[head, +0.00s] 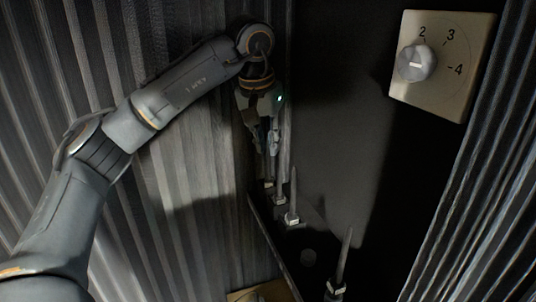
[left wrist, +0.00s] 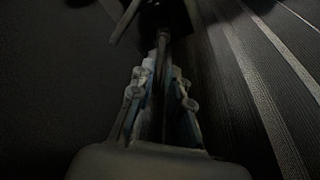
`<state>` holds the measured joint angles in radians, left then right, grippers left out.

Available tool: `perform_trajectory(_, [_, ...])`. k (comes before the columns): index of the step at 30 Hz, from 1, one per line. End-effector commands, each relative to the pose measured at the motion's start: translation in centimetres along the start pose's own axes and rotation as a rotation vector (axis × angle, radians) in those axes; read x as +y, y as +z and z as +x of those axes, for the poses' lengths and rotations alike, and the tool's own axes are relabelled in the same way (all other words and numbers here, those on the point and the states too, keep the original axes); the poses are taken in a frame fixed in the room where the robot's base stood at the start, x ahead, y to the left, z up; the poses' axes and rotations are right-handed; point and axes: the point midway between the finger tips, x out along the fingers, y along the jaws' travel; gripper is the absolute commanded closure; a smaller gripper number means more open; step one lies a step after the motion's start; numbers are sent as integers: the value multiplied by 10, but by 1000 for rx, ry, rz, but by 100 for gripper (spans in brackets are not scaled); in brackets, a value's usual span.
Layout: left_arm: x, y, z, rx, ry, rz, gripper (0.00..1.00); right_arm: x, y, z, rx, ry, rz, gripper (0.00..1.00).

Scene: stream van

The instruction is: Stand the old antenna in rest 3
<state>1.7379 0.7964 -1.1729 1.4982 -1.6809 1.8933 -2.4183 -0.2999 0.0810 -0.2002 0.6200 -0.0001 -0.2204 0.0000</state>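My left gripper (head: 269,138) points down at the far end of a dark shelf, beside the corrugated wall. In the left wrist view its fingers (left wrist: 163,80) close in on a thin rod, an antenna (left wrist: 162,50), and appear shut on it. The antenna's lower part (head: 270,170) shows below the fingers in the head view, near a small pale collar; whether it is seated there is too dark to tell. A second antenna (head: 293,198) stands in a pale collar nearer me, and a third (head: 344,258) nearer still. My right gripper is out of view.
A pale dial plate (head: 478,75) with a grey knob (head: 416,63) and the marks 2, 3 and 4 is on the dark panel (head: 335,110). A round spot (head: 308,256) lies on the shelf between the nearer antennas. Corrugated walls close in both sides.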

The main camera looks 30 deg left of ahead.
Motion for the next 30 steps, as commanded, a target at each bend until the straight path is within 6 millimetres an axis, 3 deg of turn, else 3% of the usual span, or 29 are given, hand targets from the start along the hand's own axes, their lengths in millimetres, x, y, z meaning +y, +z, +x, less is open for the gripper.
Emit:
perform_trajectory(6, [0, -1, -51, 5, 1, -1, 83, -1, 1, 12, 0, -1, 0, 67])
perform_trajectory(12, [0, -1, -80, 2, -1, 0, 83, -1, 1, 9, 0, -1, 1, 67])
perform_trajectory(18, [0, 0, -90, 0, 0, 0, 83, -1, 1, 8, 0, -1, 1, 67])
perform_trajectory(30, [0, 0, -89, 0, 1, 0, 83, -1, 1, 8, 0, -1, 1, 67])
